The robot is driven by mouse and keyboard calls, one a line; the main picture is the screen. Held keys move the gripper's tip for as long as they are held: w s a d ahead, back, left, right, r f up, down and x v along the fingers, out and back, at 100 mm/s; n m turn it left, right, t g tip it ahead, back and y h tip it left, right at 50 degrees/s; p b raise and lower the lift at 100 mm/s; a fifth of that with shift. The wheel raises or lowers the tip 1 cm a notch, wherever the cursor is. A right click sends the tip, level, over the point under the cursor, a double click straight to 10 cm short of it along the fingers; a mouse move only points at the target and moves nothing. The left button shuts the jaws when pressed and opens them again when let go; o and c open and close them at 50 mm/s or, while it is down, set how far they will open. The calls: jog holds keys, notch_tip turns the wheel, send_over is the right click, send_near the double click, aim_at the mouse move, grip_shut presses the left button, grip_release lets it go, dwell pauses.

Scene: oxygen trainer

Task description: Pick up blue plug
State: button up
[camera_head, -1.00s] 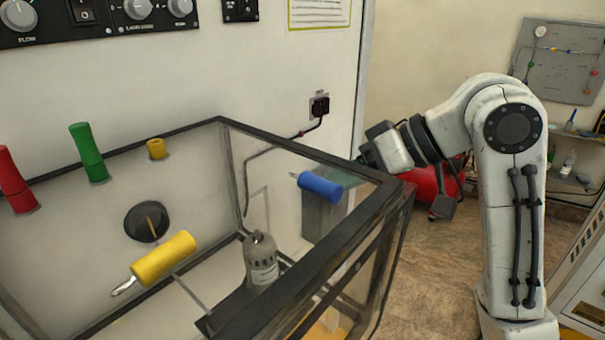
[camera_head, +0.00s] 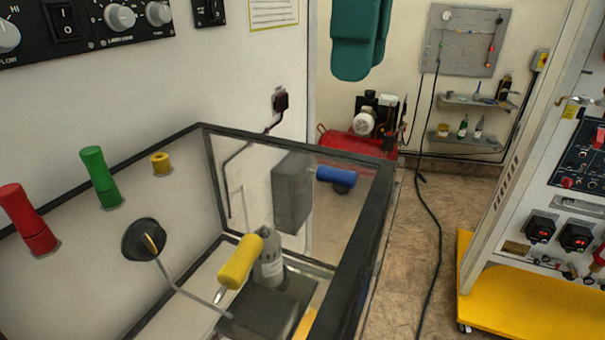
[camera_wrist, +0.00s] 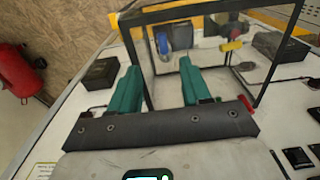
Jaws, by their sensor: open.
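The blue plug (camera_head: 337,174) shows at the right side of the clear, dark-framed box in the head view, in front of a dark round shape. I cannot tell how it is held there. It also shows in the wrist view (camera_wrist: 163,42), beyond my fingers and near the box's frame. My gripper (camera_head: 358,40) has teal fingers, which hang at the top of the head view, above the plug in the picture. In the wrist view my gripper (camera_wrist: 158,70) has its two fingers apart, with nothing between them.
The box frame (camera_head: 290,147) has a raised dark edge around the plug. A yellow-handled plug (camera_head: 241,262) leans inside.

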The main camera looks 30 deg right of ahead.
send_over(344, 171)
jog(key=f, duration=0.5)
jog(key=shift+s, duration=0.2)
jog(key=shift+w+f+p, duration=0.2)
jog(key=shift+f+p, duration=0.1)
jog(key=shift+f, duration=2.45)
jog(key=shift+c, duration=0.4)
grip_shut()
